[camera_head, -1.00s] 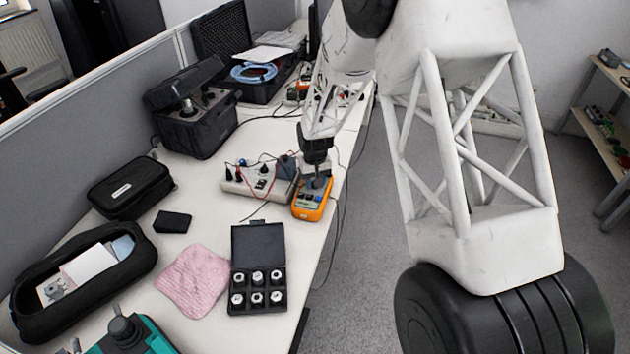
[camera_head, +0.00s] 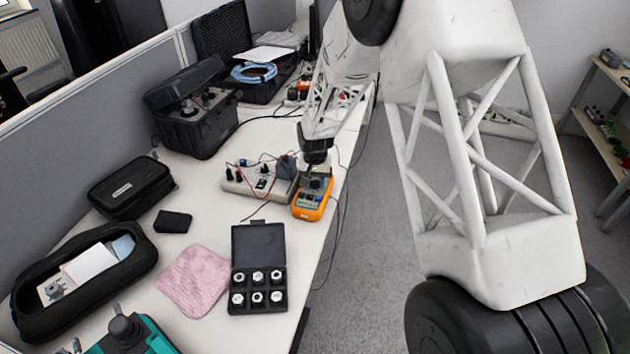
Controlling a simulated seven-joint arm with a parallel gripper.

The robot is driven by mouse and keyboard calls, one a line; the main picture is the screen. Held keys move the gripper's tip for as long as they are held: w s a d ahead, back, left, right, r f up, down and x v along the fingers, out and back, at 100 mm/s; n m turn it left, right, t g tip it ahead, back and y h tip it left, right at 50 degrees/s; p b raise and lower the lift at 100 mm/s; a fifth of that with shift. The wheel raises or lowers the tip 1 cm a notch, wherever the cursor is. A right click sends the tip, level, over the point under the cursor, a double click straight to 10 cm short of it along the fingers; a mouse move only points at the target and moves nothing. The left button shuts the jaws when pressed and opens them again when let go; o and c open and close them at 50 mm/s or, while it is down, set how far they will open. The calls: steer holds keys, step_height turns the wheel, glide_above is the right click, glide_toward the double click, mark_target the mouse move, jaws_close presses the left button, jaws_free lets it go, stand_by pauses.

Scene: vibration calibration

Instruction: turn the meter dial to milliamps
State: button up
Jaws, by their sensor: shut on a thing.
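My black gripper (camera_head: 316,174) comes down from above onto the far part of the meter's face and is shut on the dial (camera_head: 315,184). The dial is small and dark, and the fingers partly cover it. Its pointer and markings are too small to read, so I cannot tell which setting it points at.
A white box with knobs and leads (camera_head: 246,184) stands just left of the meter. Cables hang by the bench edge. A black case of metal fittings (camera_head: 258,303), a pink cloth (camera_head: 192,281) and a black pouch (camera_head: 131,188) lie nearer. My arm fills the right side.

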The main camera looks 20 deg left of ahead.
mark_target(315, 181)
steer(key=o, duration=0.9)
steer(key=shift+r, duration=0.2)
steer(key=shift+r, duration=3.75)
